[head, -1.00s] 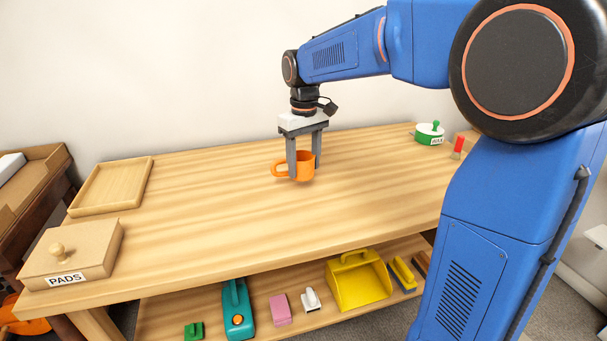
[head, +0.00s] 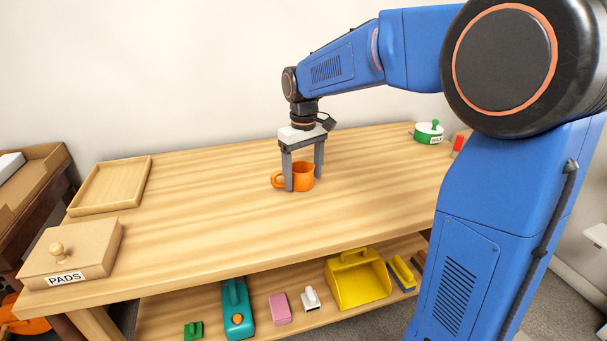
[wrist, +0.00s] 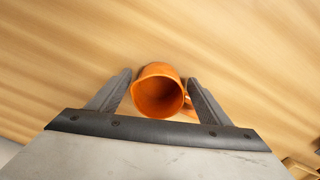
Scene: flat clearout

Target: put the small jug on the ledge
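The small orange jug (head: 304,178) stands upright on the wooden top surface (head: 225,205), near its middle, with its handle to the left in the head view. My gripper (head: 304,181) points down around the jug, one finger on each side. In the wrist view the round opening of the jug (wrist: 158,95) faces the camera between the spread fingers (wrist: 158,82), with small gaps beside it. The gripper is open. One finger covers part of the jug in the head view. No surface is marked as the ledge.
A shallow wooden tray (head: 78,207) and a box labelled PADS (head: 95,259) sit at the left. The top around the jug is clear.

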